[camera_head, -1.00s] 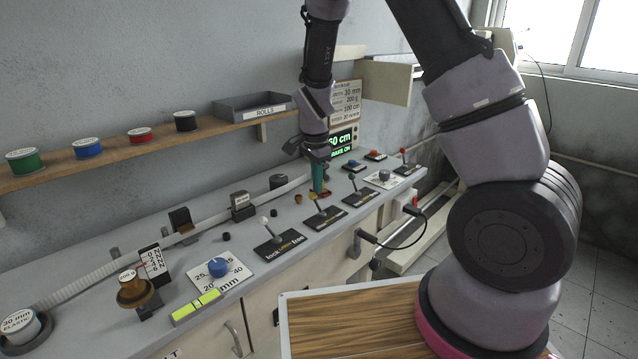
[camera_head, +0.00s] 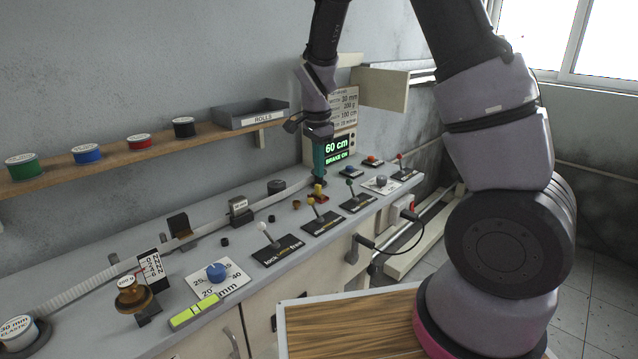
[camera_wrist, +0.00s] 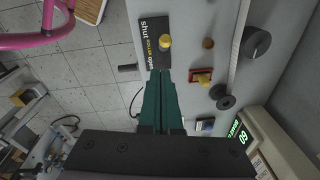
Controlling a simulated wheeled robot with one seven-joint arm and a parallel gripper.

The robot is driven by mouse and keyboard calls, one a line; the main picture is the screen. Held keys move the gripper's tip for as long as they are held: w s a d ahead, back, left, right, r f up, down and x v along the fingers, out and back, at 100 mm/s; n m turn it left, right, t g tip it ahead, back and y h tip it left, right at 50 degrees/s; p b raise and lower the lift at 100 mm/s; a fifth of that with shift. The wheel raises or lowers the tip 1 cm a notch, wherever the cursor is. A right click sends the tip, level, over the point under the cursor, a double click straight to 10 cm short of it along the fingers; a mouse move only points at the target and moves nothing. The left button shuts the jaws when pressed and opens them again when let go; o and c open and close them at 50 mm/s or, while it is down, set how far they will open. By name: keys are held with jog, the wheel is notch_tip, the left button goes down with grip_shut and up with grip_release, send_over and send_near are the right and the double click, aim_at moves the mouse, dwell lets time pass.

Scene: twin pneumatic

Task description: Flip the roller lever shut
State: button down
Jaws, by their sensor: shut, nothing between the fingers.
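The roller lever has a yellow knob (camera_head: 311,200) on a thin stalk, rising from a black plate (camera_head: 322,224) on the bench. In the head view the stalk leans to the upper left. In the wrist view the plate (camera_wrist: 149,30) reads "shut ROLLER open", and the knob (camera_wrist: 165,41) shows beside the word ROLLER. I cannot tell clearly which end the lever is set to. My gripper (camera_head: 319,178) is shut and empty, pointing down, above the bench just behind the lever. In the wrist view its green fingertips (camera_wrist: 160,72) are together, below the knob and apart from it.
A red plate with a yellow block (camera_head: 318,191) stands close behind the roller lever. A lit display (camera_head: 337,149) reads "60 cm, BRAKE ON".

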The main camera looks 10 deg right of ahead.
jog(key=r, duration=0.1)
jog(key=s+a+r, duration=0.1)
jog(key=r, duration=0.2)
jog(key=shift+s+a+r, duration=0.2)
jog(key=shift+r, duration=0.1)
jog(key=s+d+r+n+t+y, duration=0.1)
jog(key=s+d+r+n, duration=0.1)
jog(key=s+d+r, duration=0.35)
jog(key=s+d+r+n+t+y, duration=0.1)
jog(key=s+d+r+n+y, duration=0.1)
jog(key=r, duration=0.6)
jog(key=s+d+r+n+t, duration=0.2)
jog(key=s+r, duration=0.1)
jog(key=s, duration=0.3)
jog(key=s+d+r+n+t, duration=0.2)
jog(key=s+d+r, duration=0.1)
jog(key=s, duration=0.4)
jog(key=shift+d+r+n, duration=0.25)
jog(key=shift+r+n, duration=0.15)
jog(key=shift+r, duration=0.2)
